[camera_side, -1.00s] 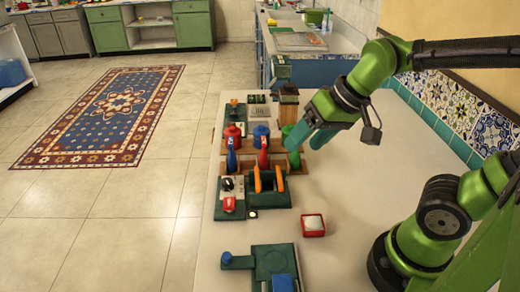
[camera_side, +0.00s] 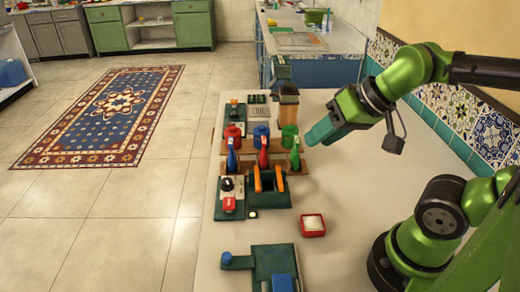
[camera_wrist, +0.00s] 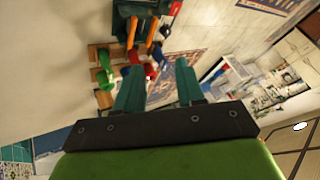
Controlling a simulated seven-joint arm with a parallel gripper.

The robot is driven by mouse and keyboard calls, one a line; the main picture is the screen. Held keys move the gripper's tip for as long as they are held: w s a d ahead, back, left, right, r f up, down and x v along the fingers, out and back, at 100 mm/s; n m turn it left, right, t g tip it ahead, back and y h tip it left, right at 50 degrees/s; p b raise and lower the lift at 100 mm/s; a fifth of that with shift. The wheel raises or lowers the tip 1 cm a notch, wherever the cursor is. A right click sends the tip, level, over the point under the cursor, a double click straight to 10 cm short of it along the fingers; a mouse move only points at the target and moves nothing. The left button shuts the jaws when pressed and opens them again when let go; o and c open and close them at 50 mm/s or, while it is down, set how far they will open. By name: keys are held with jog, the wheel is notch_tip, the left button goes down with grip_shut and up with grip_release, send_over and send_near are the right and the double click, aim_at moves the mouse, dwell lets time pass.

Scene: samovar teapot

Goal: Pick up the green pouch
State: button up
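A rounded green item (camera_side: 289,138), which I take for the green pouch, stands at the right end of a row with a red and a blue one at the wooden rack. Its exact shape is too small to tell. A green item in the rack also shows in the wrist view (camera_wrist: 103,60), left of my fingers. My gripper (camera_side: 312,139) is just right of the green item in the side view, its teal fingers pointing left and slightly down. In the wrist view its two fingers (camera_wrist: 159,84) stand apart with nothing held between them.
The wooden rack (camera_side: 222,148) holds red (camera_side: 233,131) and blue (camera_side: 261,134) items, with blue, red and green levers in front. An orange-handled device (camera_side: 268,198) and a red box with white contents (camera_side: 312,225) stand nearer. The countertop (camera_side: 345,190) at right is clear.

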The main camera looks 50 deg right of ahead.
jog(key=m+g+h, duration=0.2)
jog(key=m+g, duration=0.3)
jog(key=g, duration=0.2)
send_over(297, 139)
notch_tip(297, 139, down, 3)
notch_tip(297, 139, down, 10)
jog(key=shift+s+a+f, duration=0.15)
jog(key=shift+f, duration=3)
jog(key=shift+c, duration=0.4)
grip_shut()
